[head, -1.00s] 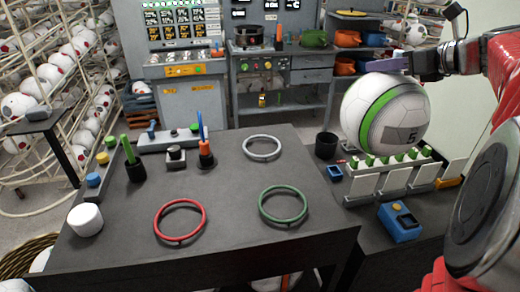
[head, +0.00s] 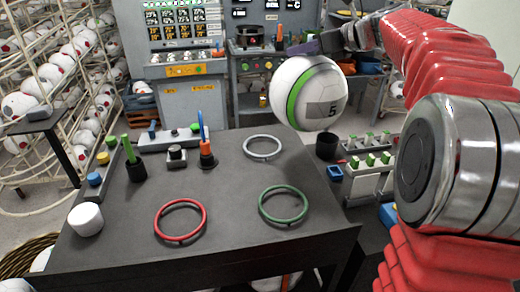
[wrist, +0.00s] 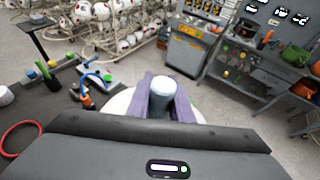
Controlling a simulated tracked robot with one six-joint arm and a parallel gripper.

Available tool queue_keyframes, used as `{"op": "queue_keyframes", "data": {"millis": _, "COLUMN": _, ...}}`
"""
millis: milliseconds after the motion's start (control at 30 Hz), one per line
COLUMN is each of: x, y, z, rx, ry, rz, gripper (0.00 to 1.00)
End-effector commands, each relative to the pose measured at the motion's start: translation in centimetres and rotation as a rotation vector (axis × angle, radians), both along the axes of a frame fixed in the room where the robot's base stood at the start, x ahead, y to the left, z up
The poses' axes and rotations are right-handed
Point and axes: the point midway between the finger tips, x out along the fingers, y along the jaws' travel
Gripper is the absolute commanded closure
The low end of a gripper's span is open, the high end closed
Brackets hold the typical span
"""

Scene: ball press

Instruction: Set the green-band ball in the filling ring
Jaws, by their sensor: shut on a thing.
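The green-band ball (head: 318,90) is white with a green stripe and a dark patch marked 5. It hangs in the air near the table's back right corner. My gripper (head: 303,46) is shut at the top of it. In the wrist view, purple fingers (wrist: 163,98) close around a pale knob, with the ball's white edge (wrist: 118,103) below, mostly hidden. Three empty rings lie on the dark table: a red ring (head: 157,224), a green ring (head: 262,212) and a pale grey ring (head: 246,152). I cannot tell which is the filling ring.
A white cylinder (head: 85,219), a dark cup with green sticks (head: 136,172) and a holder with orange and blue tools (head: 207,160) stand on the table's left half. A black cup (head: 326,145) and a rack of green-topped pieces (head: 370,175) are at right.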

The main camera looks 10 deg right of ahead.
Motion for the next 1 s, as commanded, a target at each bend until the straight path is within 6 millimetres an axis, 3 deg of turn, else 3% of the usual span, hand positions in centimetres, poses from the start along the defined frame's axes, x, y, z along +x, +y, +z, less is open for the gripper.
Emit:
{"op": "queue_keyframes", "data": {"millis": 500, "x": 4.7, "y": 10.7, "z": 0.2, "rx": 0.006, "ry": -0.011, "rz": 0.109, "gripper": 1.00}}
{"op": "queue_keyframes", "data": {"millis": 667, "x": 5.2, "y": 12.0, "z": 0.3, "rx": 0.007, "ry": -0.014, "rz": 0.120, "gripper": 1.00}}
{"op": "queue_keyframes", "data": {"millis": 1000, "x": 5.2, "y": 12.1, "z": 0.2, "rx": 0.008, "ry": -0.013, "rz": 0.121, "gripper": 1.00}}
